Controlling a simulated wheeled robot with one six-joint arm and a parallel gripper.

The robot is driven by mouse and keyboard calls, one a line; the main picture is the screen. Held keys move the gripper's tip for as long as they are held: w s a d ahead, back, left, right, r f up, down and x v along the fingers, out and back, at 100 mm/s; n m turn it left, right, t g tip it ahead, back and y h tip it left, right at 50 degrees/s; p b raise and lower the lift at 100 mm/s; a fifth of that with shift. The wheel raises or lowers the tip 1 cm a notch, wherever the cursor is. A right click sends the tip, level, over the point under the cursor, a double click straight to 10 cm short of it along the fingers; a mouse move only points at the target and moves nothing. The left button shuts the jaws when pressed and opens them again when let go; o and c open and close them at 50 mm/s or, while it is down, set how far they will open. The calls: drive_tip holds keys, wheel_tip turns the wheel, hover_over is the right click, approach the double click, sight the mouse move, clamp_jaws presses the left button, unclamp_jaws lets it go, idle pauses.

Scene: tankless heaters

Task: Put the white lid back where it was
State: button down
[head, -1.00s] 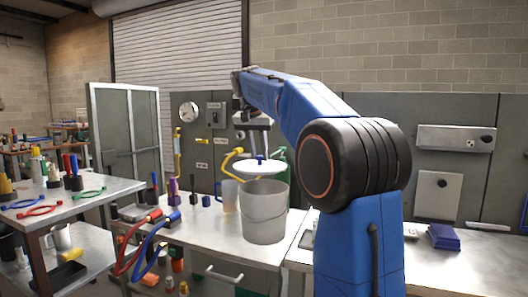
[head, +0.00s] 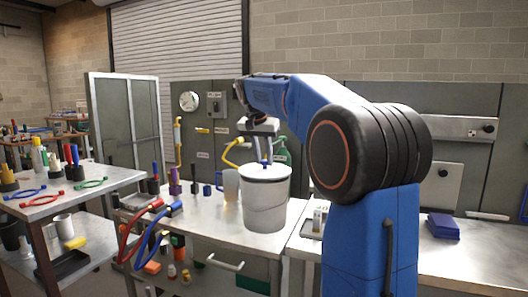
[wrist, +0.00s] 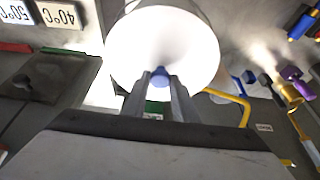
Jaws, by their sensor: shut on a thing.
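The white lid (head: 264,172) is a round disc with a small blue knob (wrist: 158,75). In the head view it lies level at the top of the grey bucket (head: 265,207), in line with its rim; I cannot tell whether it is fully seated. My gripper (head: 264,160) is above the lid, its fingers pointing down and shut on the blue knob. In the wrist view the lid (wrist: 163,45) fills the upper middle, with the two grey fingers on either side of the knob. The lid hides the bucket's opening.
The bucket stands on a metal workbench (head: 225,240). A clear jug (head: 231,186) is just left of it. Red and blue hoses (head: 150,235) hang at the bench's front left. A dark blue box (head: 442,226) lies on the right bench.

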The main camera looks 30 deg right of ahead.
drive_tip(key=shift+f, duration=0.3)
drive_tip(key=shift+f, duration=0.55)
idle(0.5)
drive_tip(key=c, duration=1.4)
unclamp_jaws()
drive_tip(key=shift+o, duration=0.2)
drive_tip(key=v, duration=1.7)
drive_tip(key=s+a+f+n+y, duration=0.1)
drive_tip(key=s+a+f+n, duration=0.2)
drive_tip(key=s+f, duration=0.8)
drive_tip(key=s+a+f+n+t+y, duration=0.1)
drive_tip(key=s+a+f+n, duration=0.3)
drive_tip(key=s+f, duration=0.8)
drive_tip(key=s+a+f+n+t+y, duration=0.1)
drive_tip(key=s+a+f+n, duration=0.2)
drive_tip(key=s+f, duration=0.9)
wheel_tip(320, 180, down, 5)
drive_tip(key=a, duration=0.3)
drive_tip(key=shift+f, duration=0.2)
